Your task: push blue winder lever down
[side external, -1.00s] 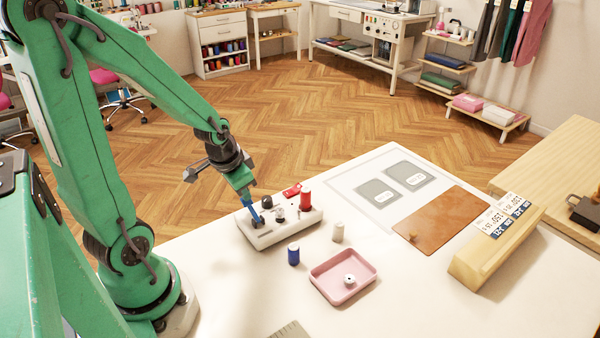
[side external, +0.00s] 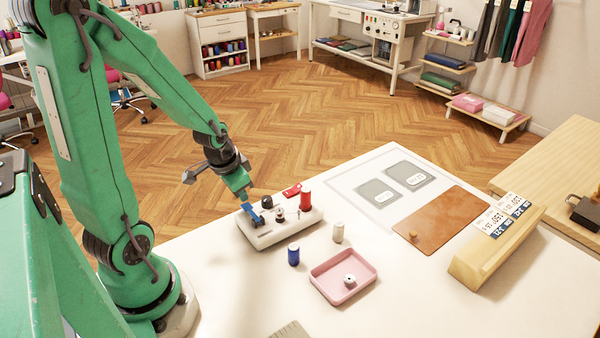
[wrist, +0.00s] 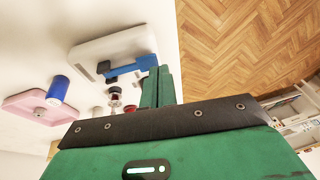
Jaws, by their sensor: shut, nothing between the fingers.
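The blue winder lever (side external: 251,214) is on the left end of the white winder unit (side external: 290,230). It slants from its dark pivot up and left toward my gripper. My shut, empty gripper (side external: 244,196) is right at the lever's raised end; I cannot tell whether they touch. In the wrist view the blue lever (wrist: 126,69) lies across the winder unit (wrist: 95,48), its wider end beside my gripper's closed fingertips (wrist: 157,70).
A red spool (side external: 305,200) stands on the unit's right end. A blue spool (side external: 293,254), a pale spool (side external: 338,232) and a pink tray (side external: 327,282) holding a bobbin stand in front. A brown leather piece (side external: 440,225) lies to the right. The table's front left is mostly clear.

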